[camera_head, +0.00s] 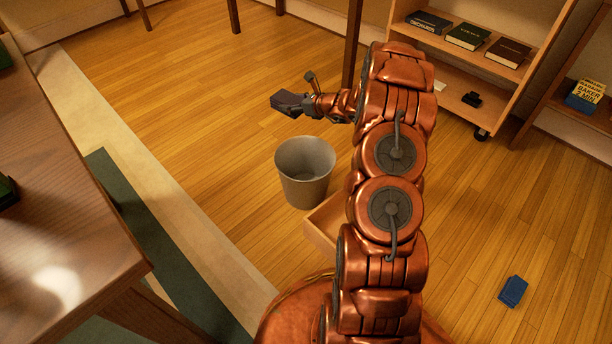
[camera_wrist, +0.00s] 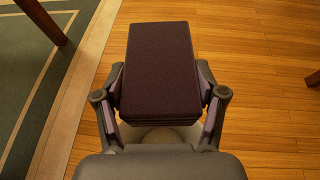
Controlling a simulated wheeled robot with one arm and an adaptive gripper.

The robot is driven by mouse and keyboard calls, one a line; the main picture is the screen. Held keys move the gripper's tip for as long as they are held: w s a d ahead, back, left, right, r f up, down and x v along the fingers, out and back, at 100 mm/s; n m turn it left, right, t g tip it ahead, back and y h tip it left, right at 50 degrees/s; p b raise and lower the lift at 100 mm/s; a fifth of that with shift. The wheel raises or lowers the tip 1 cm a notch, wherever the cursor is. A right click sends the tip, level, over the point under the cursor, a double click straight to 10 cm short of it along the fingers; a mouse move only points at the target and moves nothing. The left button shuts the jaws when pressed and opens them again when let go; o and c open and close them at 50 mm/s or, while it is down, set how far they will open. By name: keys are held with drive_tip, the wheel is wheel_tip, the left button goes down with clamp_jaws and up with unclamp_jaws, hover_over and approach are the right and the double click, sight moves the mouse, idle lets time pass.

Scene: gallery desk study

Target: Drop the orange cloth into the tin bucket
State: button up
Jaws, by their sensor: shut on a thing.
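The tin bucket (camera_head: 305,178), grey and open-topped, stands upright on the wood floor in the head view. Its visible inside looks empty. My gripper (camera_head: 296,104) is in the air beyond and above the bucket in the picture. It is shut on a dark purple folded, block-like thing (camera_head: 287,102). In the wrist view this thing (camera_wrist: 160,62) sits flat-faced between the two fingers, with layered edges at its near end. A pale rounded shape, partly hidden, shows below it there; I cannot tell if it is the bucket. I see no orange cloth in either view.
A wooden desk (camera_head: 70,215) fills the left side, above a green-bordered rug (camera_head: 165,235). A wooden box (camera_head: 320,232) is partly hidden behind my arm. A shelf with books (camera_head: 468,36) stands at the upper right. A small blue thing (camera_head: 513,291) lies on the floor at the right.

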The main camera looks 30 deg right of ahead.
drive_tip(key=s+d+f+y+b, duration=0.1)
drive_tip(key=s+f, duration=0.2)
drive_tip(key=f, duration=0.6)
drive_tip(key=s+d+f+n+b, duration=0.1)
drive_tip(key=s+d+f, duration=0.1)
drive_tip(key=f, duration=0.8)
drive_tip(key=shift+s+d+f+g+y, duration=0.3)
drive_tip(key=shift+s+y, duration=0.1)
drive_tip(key=shift+s, duration=0.25)
drive_tip(key=o, duration=1.2)
drive_tip(key=shift+o, duration=0.2)
drive_tip(key=v, duration=1.2)
drive_tip(key=shift+r, duration=0.1)
